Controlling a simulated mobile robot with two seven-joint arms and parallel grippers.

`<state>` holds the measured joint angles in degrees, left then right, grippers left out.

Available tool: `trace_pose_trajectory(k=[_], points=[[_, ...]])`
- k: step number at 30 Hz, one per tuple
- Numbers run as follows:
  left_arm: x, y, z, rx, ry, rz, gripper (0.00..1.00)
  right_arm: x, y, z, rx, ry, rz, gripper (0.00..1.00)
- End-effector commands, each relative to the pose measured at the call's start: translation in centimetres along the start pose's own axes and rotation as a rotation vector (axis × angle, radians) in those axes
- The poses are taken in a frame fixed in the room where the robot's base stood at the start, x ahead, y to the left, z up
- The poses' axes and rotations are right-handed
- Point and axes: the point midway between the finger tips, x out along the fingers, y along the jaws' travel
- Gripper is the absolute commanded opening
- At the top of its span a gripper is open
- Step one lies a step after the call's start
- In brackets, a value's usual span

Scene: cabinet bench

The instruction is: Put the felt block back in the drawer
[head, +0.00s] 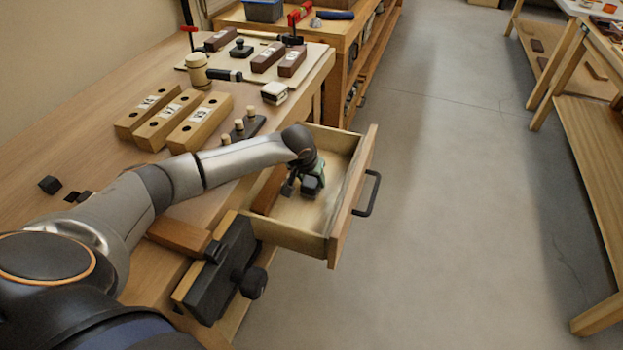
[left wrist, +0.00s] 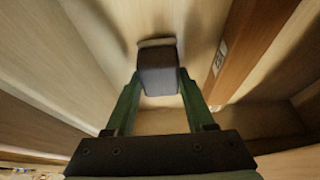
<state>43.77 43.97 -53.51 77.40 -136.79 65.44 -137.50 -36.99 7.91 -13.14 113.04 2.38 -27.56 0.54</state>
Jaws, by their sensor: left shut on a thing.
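The felt block (left wrist: 158,73) is a dark grey block with a paler strip along one end. In the left wrist view it sits between the green fingers of my left gripper (left wrist: 158,88), which is shut on it. In the head view my left gripper (head: 311,185) is inside the open drawer (head: 348,198), over its pale floor, and the arm hides part of the drawer. I cannot tell whether the block touches the drawer floor. My right gripper is not in view.
A brown wooden piece (left wrist: 243,45) with a pale label lies along one side in the drawer. The drawer has a dark handle (head: 369,194). A dark vise (head: 223,272) is on the near bench edge. Numbered wooden blocks (head: 170,119) stand on the bench.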

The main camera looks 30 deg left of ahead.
Motion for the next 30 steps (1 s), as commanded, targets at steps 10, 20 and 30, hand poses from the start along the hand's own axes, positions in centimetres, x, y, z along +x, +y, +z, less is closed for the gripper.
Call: trace_pose_trajectory(k=[10, 20, 30], points=[[0.20, -0.02, 0.06, 0.000, 0.001, 0.000, 0.02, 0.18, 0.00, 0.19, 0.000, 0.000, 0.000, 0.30], [0.70, -0.03, 0.32, -0.001, 0.000, 0.000, 0.02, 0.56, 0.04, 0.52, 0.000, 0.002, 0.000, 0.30], [0.71, -0.03, 0.38, 0.000, -0.002, 0.000, 0.63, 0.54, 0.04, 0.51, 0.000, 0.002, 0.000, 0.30]])
